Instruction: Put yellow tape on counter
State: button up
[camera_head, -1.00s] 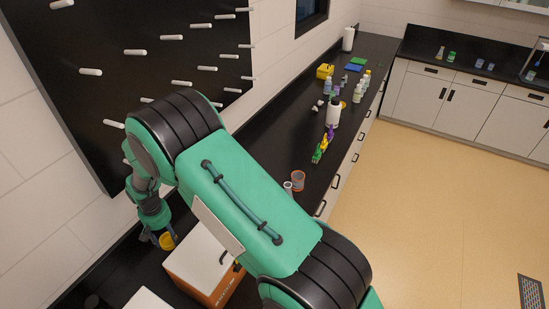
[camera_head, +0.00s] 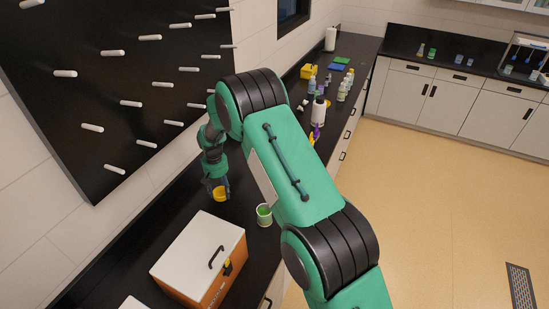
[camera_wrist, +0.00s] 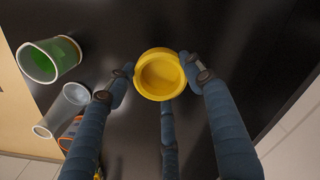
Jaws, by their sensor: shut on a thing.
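The yellow tape (camera_head: 221,196) is a small round yellow ring over the black counter (camera_head: 172,217), beyond the white-topped box. My gripper (camera_head: 218,186) is shut on it. In the wrist view the yellow tape (camera_wrist: 160,94) sits between the dark blue fingertips of my gripper (camera_wrist: 156,74), with another finger below it. The black counter (camera_wrist: 245,55) fills the background there. I cannot tell whether the tape touches the counter or hangs a little above it.
A cup with green contents (camera_head: 264,215) stands right of the tape. The wrist view also shows a clear beaker (camera_wrist: 64,108) and an orange item (camera_wrist: 70,133). A white-and-orange box (camera_head: 200,252) stands nearer. Several bottles (camera_head: 318,112) stand farther along. A black pegboard (camera_head: 120,85) covers the wall.

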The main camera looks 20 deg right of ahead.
send_over(243, 199)
jog(key=shift+r+m, duration=0.15)
jog(key=shift+m, duration=0.15)
jog(key=shift+f, duration=3.15)
jog(key=shift+s+f, duration=0.1)
jog(key=shift+f+p, duration=0.45)
jog(key=shift+f, duration=1.3)
jog(key=shift+f, duration=0.15)
jog(key=o, duration=1.2)
jog(key=shift+c, duration=0.2)
